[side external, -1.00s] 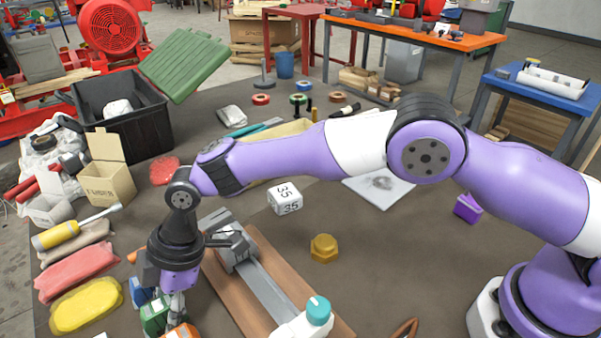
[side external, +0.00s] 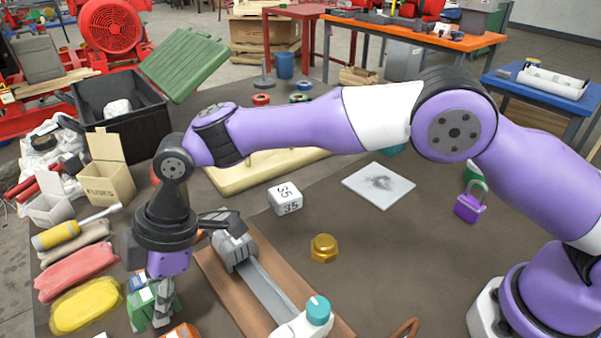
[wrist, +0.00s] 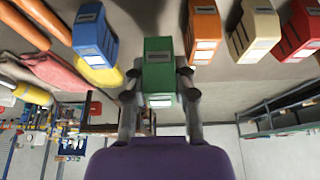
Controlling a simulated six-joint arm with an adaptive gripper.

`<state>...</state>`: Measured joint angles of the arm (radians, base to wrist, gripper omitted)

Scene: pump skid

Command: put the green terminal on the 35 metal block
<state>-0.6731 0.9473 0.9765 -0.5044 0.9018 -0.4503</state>
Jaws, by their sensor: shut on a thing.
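The green terminal (wrist: 158,70) is a small block with a grey label, held between the fingers of my gripper (wrist: 158,98) in the wrist view. In the side view my gripper (side external: 163,304) points down at the lower left, and the green terminal (side external: 142,308) shows partly behind the fingers. The 35 metal block (side external: 285,199) is a pale cube marked 35 on two faces. It sits on the table, to the right of and farther back than my gripper, with its top bare.
A blue terminal (wrist: 92,32) and orange (wrist: 203,30), beige (wrist: 255,30) and red (wrist: 299,32) terminals flank the green one. A vise-like tool on a wooden board (side external: 225,284) lies between my gripper and the block. A brass nut (side external: 323,248) lies in front of the block.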

